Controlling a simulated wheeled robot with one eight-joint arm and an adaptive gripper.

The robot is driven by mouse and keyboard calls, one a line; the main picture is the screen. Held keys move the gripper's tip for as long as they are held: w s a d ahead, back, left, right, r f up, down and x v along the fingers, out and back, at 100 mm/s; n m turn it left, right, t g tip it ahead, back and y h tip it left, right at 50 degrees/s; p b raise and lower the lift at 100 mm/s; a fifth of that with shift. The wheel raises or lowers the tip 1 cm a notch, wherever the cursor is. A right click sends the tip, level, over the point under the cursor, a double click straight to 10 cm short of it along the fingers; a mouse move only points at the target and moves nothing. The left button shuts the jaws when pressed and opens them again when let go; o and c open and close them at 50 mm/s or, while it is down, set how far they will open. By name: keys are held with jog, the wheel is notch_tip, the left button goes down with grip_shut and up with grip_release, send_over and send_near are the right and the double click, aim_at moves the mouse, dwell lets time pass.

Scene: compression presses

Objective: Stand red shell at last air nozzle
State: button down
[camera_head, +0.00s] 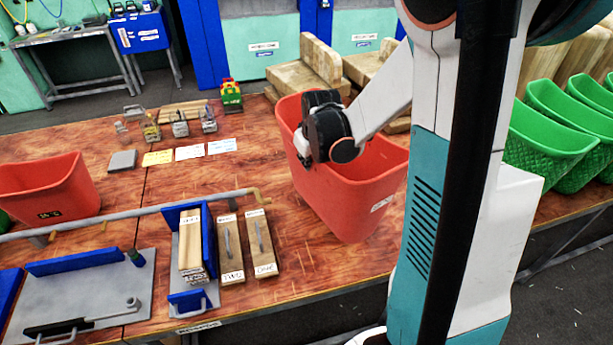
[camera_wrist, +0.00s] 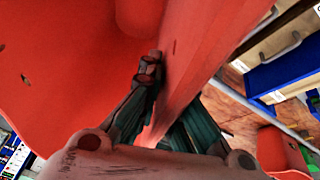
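A large red shell, an open bin (camera_head: 350,205), is right of the middle of the table. Its rim slopes down to the right; I cannot tell whether its base touches the table. My gripper (camera_head: 303,156) is at its left rim. In the wrist view, my gripper's fingers (camera_wrist: 168,108) lie on either side of the red wall (camera_wrist: 190,62) and look closed on it; the right finger is partly hidden. A second red shell (camera_head: 45,190) stands at the far left. A grey air pipe (camera_head: 165,206) crosses the table, with its last brass nozzle (camera_head: 262,197) at the right end.
Two labelled wooden blocks (camera_head: 231,255) and a blue-sided press (camera_head: 190,298) are in front of the pipe. A grey press plate (camera_head: 95,290) lies to the left. Small clamps (camera_head: 180,124) and cards (camera_head: 189,152) lie behind. Green bins (camera_head: 545,140) stand right.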

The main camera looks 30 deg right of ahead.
jog(key=shift+f+b, duration=0.45)
jog(key=shift+f, duration=2.55)
jog(key=c, duration=1.8)
grip_release()
jog(key=p+v, duration=0.2)
jog(key=v, duration=1)
jog(key=shift+s, duration=0.15)
